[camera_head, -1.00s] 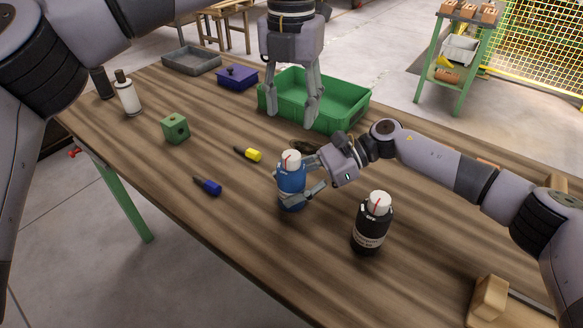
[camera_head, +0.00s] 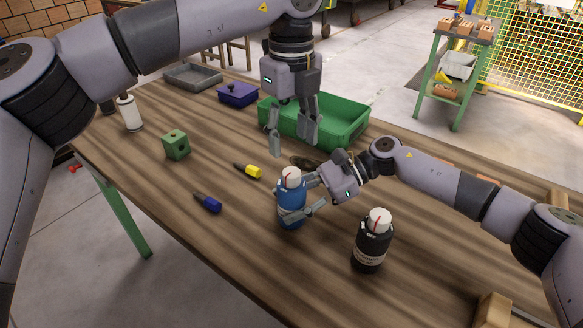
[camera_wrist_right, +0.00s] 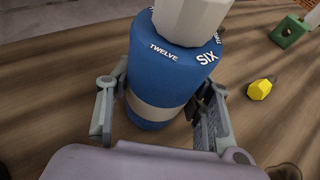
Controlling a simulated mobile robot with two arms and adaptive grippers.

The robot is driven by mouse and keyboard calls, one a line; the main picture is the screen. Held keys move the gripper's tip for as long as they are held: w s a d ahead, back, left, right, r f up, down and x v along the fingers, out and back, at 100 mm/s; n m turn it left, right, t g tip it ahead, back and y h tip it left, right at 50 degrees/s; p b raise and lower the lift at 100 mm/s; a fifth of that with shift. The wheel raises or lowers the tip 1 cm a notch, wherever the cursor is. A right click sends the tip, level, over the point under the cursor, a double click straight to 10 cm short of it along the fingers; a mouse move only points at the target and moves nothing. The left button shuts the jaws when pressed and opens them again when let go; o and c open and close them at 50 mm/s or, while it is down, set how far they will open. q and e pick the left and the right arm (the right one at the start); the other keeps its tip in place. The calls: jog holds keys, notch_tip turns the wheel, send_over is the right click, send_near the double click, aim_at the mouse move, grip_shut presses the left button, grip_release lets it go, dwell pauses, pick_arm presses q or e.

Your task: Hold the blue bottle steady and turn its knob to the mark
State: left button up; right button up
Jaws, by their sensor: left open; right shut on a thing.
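The blue bottle (camera_head: 291,217) stands upright on the wooden table, with a white knob (camera_head: 291,178) on top that bears a red line. My right gripper (camera_head: 308,203) is shut on the bottle's body from the right. In the right wrist view the blue bottle (camera_wrist_right: 158,75) sits between both fingers; the words "TWELVE" and "SIX" show on its shoulder below the white knob (camera_wrist_right: 190,18). My left gripper (camera_head: 293,145) is open and empty, pointing down above the table, behind and above the bottle, apart from the knob.
A black bottle (camera_head: 369,246) with a white knob stands right of the blue bottle. A green crate (camera_head: 350,128) lies behind my left gripper. A yellow screwdriver (camera_head: 250,171), a blue screwdriver (camera_head: 208,203) and a green block (camera_head: 176,145) lie to the left. The front left table is clear.

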aim_at(292, 171)
pick_arm(q)
notch_tip(292, 171, down, 8)
jog(key=shift+r, duration=0.1)
dwell(0.4)
jog(key=c, duration=1.2)
jog(key=shift+o, duration=0.2)
